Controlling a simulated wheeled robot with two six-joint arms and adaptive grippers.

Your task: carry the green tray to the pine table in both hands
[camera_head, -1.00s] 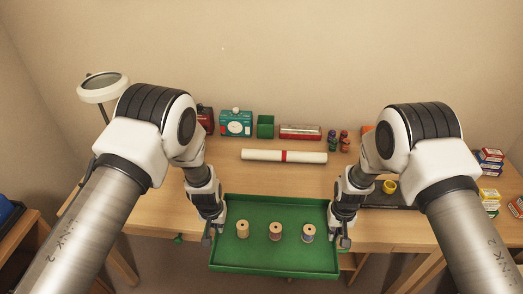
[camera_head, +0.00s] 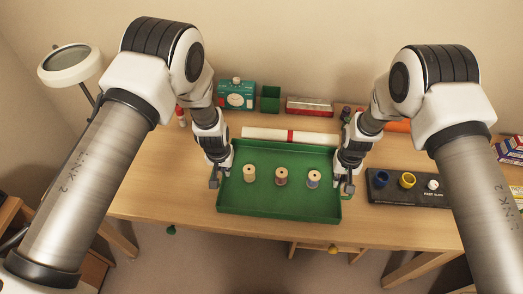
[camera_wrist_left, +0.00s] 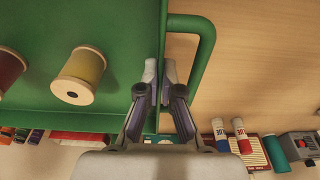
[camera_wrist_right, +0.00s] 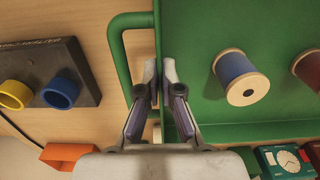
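The green tray (camera_head: 280,202) is level in front of me and carries three thread spools: a tan one (camera_head: 250,173), a brown one (camera_head: 282,177) and a blue one (camera_head: 313,179), all upright. My left gripper (camera_head: 222,177) is shut on the tray's left wall; in the left wrist view its fingers (camera_wrist_left: 160,76) straddle the rim beside the handle loop. My right gripper (camera_head: 343,183) is shut likewise on the right wall, as the right wrist view (camera_wrist_right: 160,76) shows. The tray is over the pine table (camera_head: 165,185); I cannot tell whether it touches.
A white roll with a red band (camera_head: 290,136) lies just behind the tray. A dark holder (camera_head: 408,188) is at right. The tabletop left of the tray is clear.

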